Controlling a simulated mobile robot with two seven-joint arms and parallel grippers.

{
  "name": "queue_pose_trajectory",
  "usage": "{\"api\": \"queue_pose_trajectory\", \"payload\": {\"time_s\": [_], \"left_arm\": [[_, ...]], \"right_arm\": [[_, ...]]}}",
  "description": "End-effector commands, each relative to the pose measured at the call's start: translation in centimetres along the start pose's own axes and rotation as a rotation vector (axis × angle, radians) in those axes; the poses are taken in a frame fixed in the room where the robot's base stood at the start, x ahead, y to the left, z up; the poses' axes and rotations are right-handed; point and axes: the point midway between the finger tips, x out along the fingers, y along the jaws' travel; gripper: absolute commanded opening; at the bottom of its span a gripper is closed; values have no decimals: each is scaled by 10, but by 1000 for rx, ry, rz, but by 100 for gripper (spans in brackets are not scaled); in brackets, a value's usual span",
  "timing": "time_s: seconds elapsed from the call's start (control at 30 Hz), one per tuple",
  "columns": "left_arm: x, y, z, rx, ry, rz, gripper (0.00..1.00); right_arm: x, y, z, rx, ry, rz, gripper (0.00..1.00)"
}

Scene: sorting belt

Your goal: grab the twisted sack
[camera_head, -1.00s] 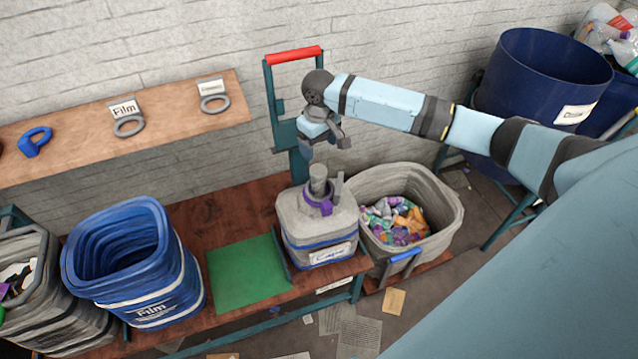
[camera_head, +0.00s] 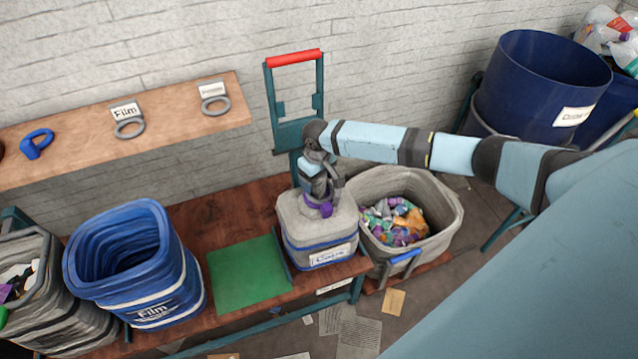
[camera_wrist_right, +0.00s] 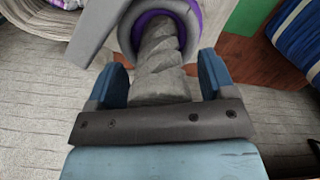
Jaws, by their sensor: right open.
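The twisted sack (camera_head: 316,240) is a grey sack with a blue stripe and a white label, standing upright on the brown bench. Its twisted neck, with a purple ring (camera_head: 325,209) around it, points up. My right gripper (camera_head: 322,190) is over the neck from above. In the right wrist view the grey twisted neck (camera_wrist_right: 160,62) lies between the two blue fingers of the right gripper (camera_wrist_right: 162,85), which are open with a gap on each side. The purple ring (camera_wrist_right: 193,20) shows beyond the fingertips. My left gripper is in no view.
A green mat (camera_head: 248,273) lies left of the sack, and a blue Film sack (camera_head: 180,275) stands further left. A grey bin (camera_head: 440,190) of colourful scraps stands close on the right. A teal frame with a red handle (camera_head: 295,58) rises behind.

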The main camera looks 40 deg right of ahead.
Motion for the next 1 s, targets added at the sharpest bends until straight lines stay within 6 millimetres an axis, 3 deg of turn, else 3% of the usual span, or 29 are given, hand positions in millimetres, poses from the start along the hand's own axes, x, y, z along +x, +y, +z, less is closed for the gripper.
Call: {"api": "queue_pose_trajectory", "payload": {"time_s": [0.17, 0.4, 0.5, 1.0], "left_arm": [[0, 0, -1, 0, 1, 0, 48], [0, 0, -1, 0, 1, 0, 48], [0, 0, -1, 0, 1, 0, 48], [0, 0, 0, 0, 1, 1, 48]], "right_arm": [[0, 0, 0, -1, 0, 0, 74], [0, 0, 0, -1, 0, 0, 19], [0, 0, 0, -1, 0, 0, 0], [-9, 0, -1, -1, 3, 0, 0]]}}
